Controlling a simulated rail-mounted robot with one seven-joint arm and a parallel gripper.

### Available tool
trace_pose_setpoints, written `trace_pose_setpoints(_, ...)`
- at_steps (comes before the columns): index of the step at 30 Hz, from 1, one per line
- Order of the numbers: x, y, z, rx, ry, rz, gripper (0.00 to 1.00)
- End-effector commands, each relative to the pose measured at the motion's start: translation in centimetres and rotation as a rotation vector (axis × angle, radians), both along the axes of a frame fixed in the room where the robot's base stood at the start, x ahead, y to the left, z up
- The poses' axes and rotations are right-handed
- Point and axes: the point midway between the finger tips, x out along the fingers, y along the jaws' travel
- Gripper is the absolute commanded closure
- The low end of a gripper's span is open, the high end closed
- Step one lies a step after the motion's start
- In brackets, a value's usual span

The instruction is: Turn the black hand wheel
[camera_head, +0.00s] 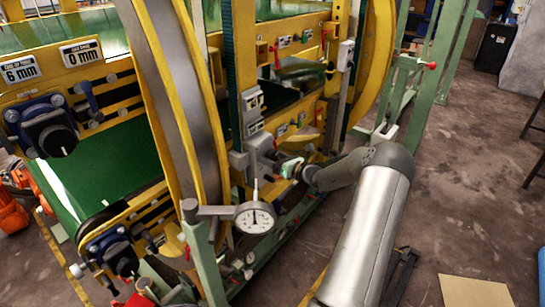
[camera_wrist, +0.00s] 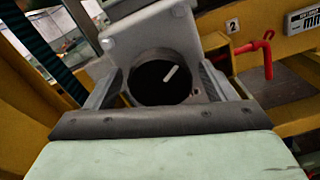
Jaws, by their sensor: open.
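In the wrist view a round black wheel (camera_wrist: 150,88) with a white pointer mark faces me on a grey housing (camera_wrist: 150,35). The mark slants up to the right. My gripper (camera_wrist: 163,72) is open, with one finger on each side of the wheel. I cannot tell whether the fingers touch it. In the head view my gripper (camera_head: 283,167) is at the grey housing (camera_head: 262,150) on the yellow machine; the wheel there is mostly hidden by the gripper.
A dial gauge (camera_head: 255,217) stands just below left of my gripper. A red-handled lever (camera_wrist: 262,50) is right of the housing. Other black knobs (camera_head: 58,140) sit on the machine's left side. A yellow ring (camera_head: 375,65) stands behind.

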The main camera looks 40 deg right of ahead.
Motion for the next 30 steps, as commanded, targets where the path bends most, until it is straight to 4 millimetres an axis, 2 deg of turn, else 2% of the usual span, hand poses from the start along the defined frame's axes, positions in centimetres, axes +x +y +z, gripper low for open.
trace_pose_setpoints(7,0.12,0.03,-0.01,0.000,0.000,0.000,0.22)
trace_pose_setpoints(8,0.12,0.03,-0.01,0.000,0.000,0.000,0.25)
trace_pose_setpoints(12,0.10,0.01,0.00,0.000,0.000,0.000,0.64)
trace_pose_setpoints(13,0.09,0.01,0.00,0.000,0.000,0.000,0.67)
trace_pose_setpoints(23,0.07,0.00,-0.20,-0.033,-0.008,0.000,0.67)
trace_pose_setpoints(30,0.08,-0.03,-0.52,-0.161,-0.040,-0.001,0.67)
